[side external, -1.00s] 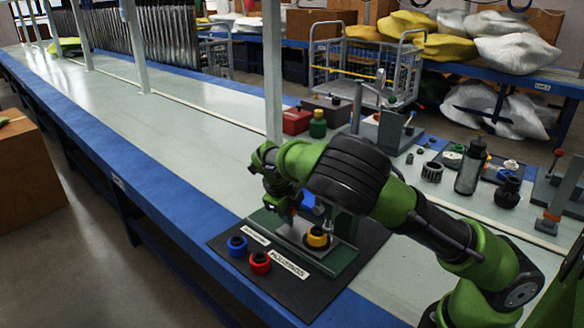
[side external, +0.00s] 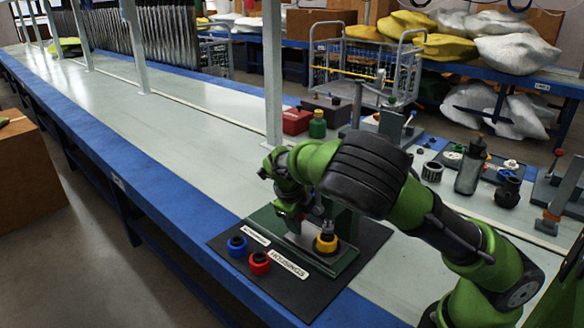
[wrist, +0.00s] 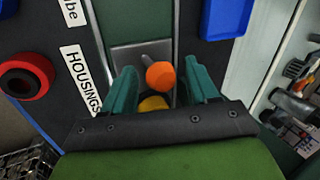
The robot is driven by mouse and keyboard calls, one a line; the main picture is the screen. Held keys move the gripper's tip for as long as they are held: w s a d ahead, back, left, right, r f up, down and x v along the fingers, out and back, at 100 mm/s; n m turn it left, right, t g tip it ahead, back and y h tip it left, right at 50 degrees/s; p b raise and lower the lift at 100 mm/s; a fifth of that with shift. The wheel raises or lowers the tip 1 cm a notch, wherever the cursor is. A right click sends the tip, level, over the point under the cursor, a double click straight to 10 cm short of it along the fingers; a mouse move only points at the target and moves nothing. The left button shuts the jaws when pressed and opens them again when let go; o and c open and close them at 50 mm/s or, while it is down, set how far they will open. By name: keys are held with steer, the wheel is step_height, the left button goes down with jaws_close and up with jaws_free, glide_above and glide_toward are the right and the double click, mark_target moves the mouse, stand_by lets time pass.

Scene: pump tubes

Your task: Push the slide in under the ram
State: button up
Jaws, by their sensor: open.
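The slide is a grey plate (wrist: 140,55) in a green base (side external: 345,262). In the side view its bare part (side external: 298,236) lies left of the yellow housing (side external: 326,245). A grey piece stands just above that housing; I cannot tell whether it is the ram or a tube. In the wrist view the yellow housing (wrist: 153,103) is partly hidden by my gripper. My gripper (wrist: 162,78) is open, with its teal fingers on either side of an orange knob (wrist: 161,74) on a grey stem. In the side view my gripper (side external: 291,216) is low over the slide.
A blue housing (side external: 237,246) and a red housing (side external: 259,263) stand on the dark mat beside the HOUSINGS label (side external: 288,264). A blue tray (wrist: 226,18) lies near the fixture. Bottles and small parts stand behind, to the right. The left bench surface is clear.

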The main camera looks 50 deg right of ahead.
steer(key=v, duration=1.7)
steer(key=shift+w, duration=0.1)
steer(key=s+a+f+n+g+y, duration=0.5)
steer(key=s+f+n, duration=0.4)
steer(key=s+n, duration=0.45)
steer(key=s+d+r+n+t, duration=0.2)
steer(key=r+n+t, duration=0.3)
steer(key=n, duration=0.3)
steer(key=s+d+r+n+t+y, duration=0.1)
steer(key=s+d+r+n+t, duration=0.1)
steer(key=r+n+t, duration=0.4)
steer(key=d+r+n, duration=0.1)
steer(key=n, duration=0.1)
steer(key=shift+d+n+y, duration=0.25)
steer(key=shift+n+y, duration=0.05)
steer(key=shift+n, duration=0.05)
